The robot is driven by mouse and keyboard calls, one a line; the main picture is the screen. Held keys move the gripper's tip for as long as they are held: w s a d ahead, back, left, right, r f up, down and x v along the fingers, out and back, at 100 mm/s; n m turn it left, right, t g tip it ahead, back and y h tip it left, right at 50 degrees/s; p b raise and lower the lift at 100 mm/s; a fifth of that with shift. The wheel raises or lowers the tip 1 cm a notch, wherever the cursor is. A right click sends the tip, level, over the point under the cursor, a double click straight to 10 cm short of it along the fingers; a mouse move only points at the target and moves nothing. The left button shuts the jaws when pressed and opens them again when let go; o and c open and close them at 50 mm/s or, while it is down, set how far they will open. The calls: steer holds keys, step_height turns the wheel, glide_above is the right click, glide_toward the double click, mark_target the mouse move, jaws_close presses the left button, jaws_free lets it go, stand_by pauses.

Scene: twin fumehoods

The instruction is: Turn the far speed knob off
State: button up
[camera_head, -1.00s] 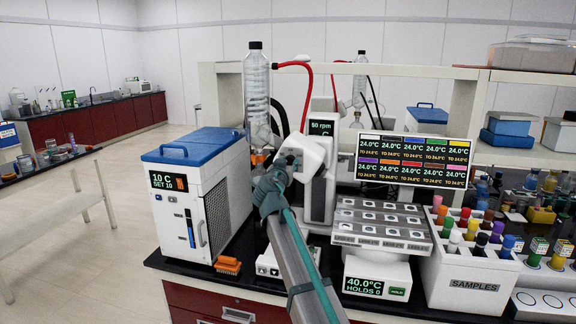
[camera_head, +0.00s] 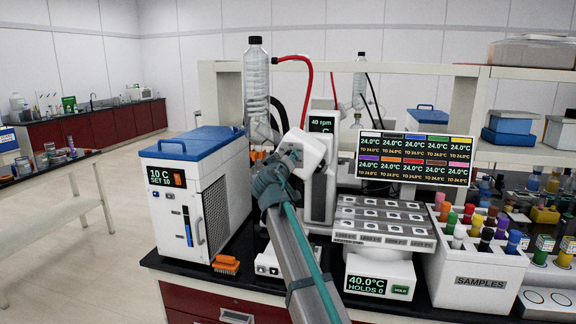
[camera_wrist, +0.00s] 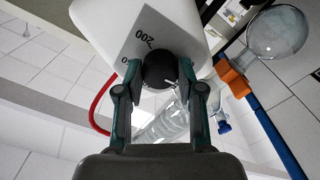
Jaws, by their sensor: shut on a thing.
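The black speed knob (camera_wrist: 158,70) sits on a grey dial plate (camera_wrist: 136,36) marked "200", on a white housing, in the wrist view. My gripper (camera_wrist: 160,80) is shut on this knob, one finger on each side. In the head view my gripper (camera_head: 284,164) reaches up to the white housing (camera_head: 304,146), and the knob is hidden there. Just behind, a display (camera_head: 322,124) on a tall white column reads 40 rpm.
A blue-topped chiller (camera_head: 192,142) stands left of my arm. A temperature panel (camera_head: 413,158), a sample block (camera_head: 384,222) and a SAMPLES rack (camera_head: 478,282) are to the right. A red hose (camera_head: 311,85) arches above. Glassware (camera_wrist: 278,33) shows in the wrist view.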

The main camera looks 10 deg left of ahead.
steer(key=n, duration=0.4)
steer(key=shift+n, duration=0.4)
stand_by(0.4)
steer(key=o, duration=1.1)
steer(key=shift+o, duration=0.2)
steer(key=s+a, duration=0.1)
steer(key=s, duration=1.1)
steer(key=shift+a, duration=0.35)
